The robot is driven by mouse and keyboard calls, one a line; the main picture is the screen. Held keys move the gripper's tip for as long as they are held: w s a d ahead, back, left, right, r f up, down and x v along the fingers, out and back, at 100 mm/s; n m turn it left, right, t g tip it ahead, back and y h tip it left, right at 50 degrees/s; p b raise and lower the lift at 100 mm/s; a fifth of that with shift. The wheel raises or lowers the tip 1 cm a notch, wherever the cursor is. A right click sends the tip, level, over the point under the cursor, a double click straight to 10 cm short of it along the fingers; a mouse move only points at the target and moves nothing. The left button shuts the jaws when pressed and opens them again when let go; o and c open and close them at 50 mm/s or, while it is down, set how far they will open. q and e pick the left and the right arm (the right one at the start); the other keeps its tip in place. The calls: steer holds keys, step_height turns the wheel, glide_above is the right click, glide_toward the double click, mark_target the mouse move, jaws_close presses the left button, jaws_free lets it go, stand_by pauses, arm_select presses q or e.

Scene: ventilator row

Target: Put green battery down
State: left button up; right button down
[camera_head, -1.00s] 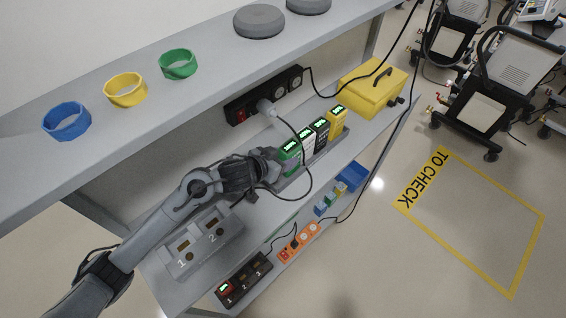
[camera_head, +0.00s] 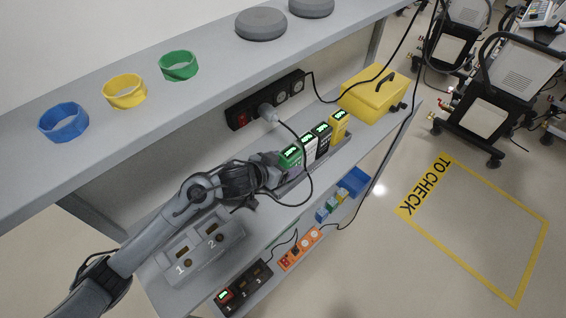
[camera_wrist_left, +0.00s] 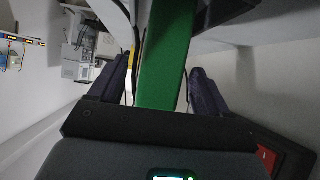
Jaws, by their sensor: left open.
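The green battery (camera_head: 291,155), with a lit display on top, stands at the near end of a row in a grey rack (camera_head: 297,182) on the middle shelf. A white battery (camera_head: 308,146), a black one (camera_head: 322,137) and a yellow one (camera_head: 339,124) stand beside it. My left gripper (camera_head: 280,166) is at the green battery. In the left wrist view the green battery (camera_wrist_left: 165,60) lies between the two dark, spread fingers, with gaps on both sides. The battery's lower part is partly hidden by the gripper in the head view. My right gripper is out of view.
A grey two-slot unit (camera_head: 200,246) sits under my left arm. A power strip (camera_head: 265,98) and a hanging cable (camera_head: 308,170) are close to the gripper. A yellow case (camera_head: 374,98) stands beyond the batteries. The upper shelf (camera_head: 215,45) overhangs behind.

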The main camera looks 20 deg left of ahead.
arm_select(q)
steer(key=shift+r, duration=0.1)
steer(key=shift+r, duration=0.15)
steer(key=p+v, duration=0.1)
steer(key=v, duration=1.1)
steer(key=shift+p, duration=0.3)
